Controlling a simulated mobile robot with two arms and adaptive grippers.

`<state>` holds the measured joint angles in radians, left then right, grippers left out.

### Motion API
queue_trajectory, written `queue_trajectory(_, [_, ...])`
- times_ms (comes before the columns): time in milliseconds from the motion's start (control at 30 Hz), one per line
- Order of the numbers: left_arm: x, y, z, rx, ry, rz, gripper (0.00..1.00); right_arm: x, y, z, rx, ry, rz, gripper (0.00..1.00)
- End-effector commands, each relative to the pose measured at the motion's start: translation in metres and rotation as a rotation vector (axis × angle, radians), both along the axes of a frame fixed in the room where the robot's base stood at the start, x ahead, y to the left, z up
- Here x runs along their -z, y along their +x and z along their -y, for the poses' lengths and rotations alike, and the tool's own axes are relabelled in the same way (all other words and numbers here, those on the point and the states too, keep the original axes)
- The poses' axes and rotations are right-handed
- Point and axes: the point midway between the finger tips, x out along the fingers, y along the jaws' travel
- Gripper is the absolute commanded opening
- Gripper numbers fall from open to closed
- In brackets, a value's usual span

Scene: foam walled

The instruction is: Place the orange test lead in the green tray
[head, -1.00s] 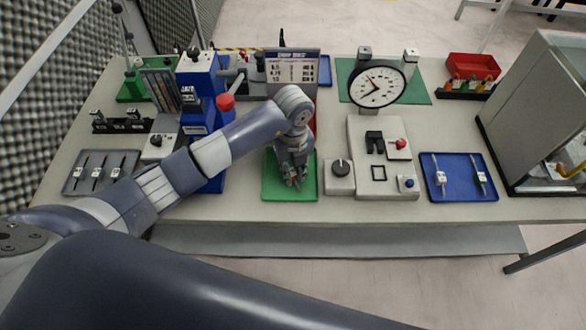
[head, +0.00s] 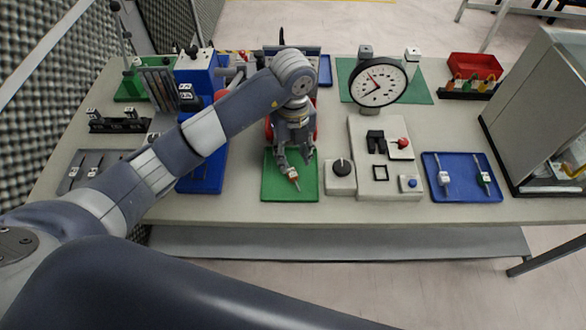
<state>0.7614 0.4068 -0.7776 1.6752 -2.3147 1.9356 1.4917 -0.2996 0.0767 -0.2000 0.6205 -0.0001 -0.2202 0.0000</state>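The green tray (head: 273,191) lies flat near the front middle of the table. The orange test lead (head: 293,177) is a small piece with an orange and white body and a thin tip pointing toward the front. It appears to rest on the green tray's right half. My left gripper (head: 294,161) is just above and behind the lead, fingers spread apart. The left fingertip is very near the lead's back end; I cannot tell whether they touch. My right gripper is out of view.
A control box (head: 365,184) and a knob box (head: 340,184) stand right of the tray. A blue tray (head: 465,191) with two leads lies further right. A round dial (head: 378,82) stands behind. A blue press (head: 205,178) stands left, partly hidden by my arm.

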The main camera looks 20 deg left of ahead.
Motion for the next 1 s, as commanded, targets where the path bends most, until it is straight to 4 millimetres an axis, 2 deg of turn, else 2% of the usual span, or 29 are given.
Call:
queue_trajectory(100, [-0.024,0.001,0.000,0.001,0.000,0.004,0.39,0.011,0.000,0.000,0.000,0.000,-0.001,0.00])
queue_trajectory(167, [-0.035,0.001,-0.001,0.002,0.002,0.004,0.39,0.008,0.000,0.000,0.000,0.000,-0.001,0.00])
queue_trajectory(300, [-0.046,0.000,0.000,0.002,0.001,0.002,0.39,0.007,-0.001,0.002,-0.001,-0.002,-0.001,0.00])
queue_trajectory(933, [-0.050,0.000,0.000,0.001,-0.001,-0.001,0.39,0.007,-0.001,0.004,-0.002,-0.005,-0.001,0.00])
queue_trajectory(1000, [-0.049,-0.002,0.005,0.012,-0.019,-0.003,0.39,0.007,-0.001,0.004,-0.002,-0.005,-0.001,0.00])
